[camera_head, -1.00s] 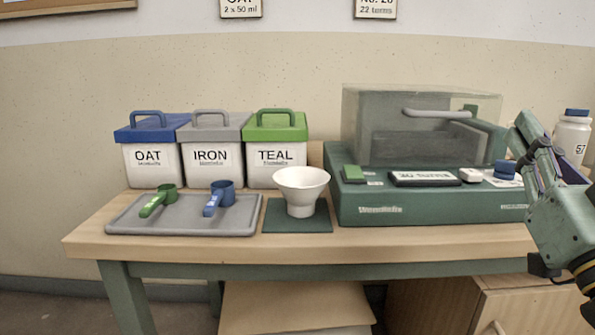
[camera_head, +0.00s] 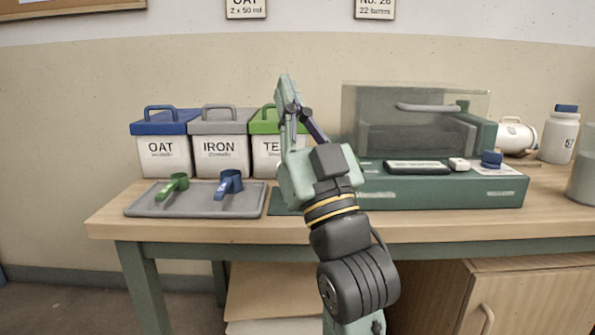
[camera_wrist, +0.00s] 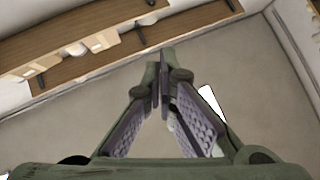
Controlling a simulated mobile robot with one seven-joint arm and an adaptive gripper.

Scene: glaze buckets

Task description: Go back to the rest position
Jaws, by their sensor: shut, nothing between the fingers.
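My gripper (camera_head: 286,90) is raised in front of the table in the head view, its fingers pointing up. In the wrist view its fingertips (camera_wrist: 161,68) meet, with nothing between them. It stands apart from the things on the table. My arm hides the white bowl seen earlier, part of the dark green mat (camera_head: 284,198) and part of the TEAL bucket (camera_head: 268,155). The OAT bucket (camera_head: 164,157) and the IRON bucket (camera_head: 220,155) stand to the left, lids on.
A grey tray (camera_head: 150,206) holds a green scoop (camera_head: 172,186) and a blue scoop (camera_head: 229,184). A green machine (camera_head: 440,188) with a clear cover stands right of my gripper. A white jar (camera_head: 559,136) with a blue lid stands at the far right.

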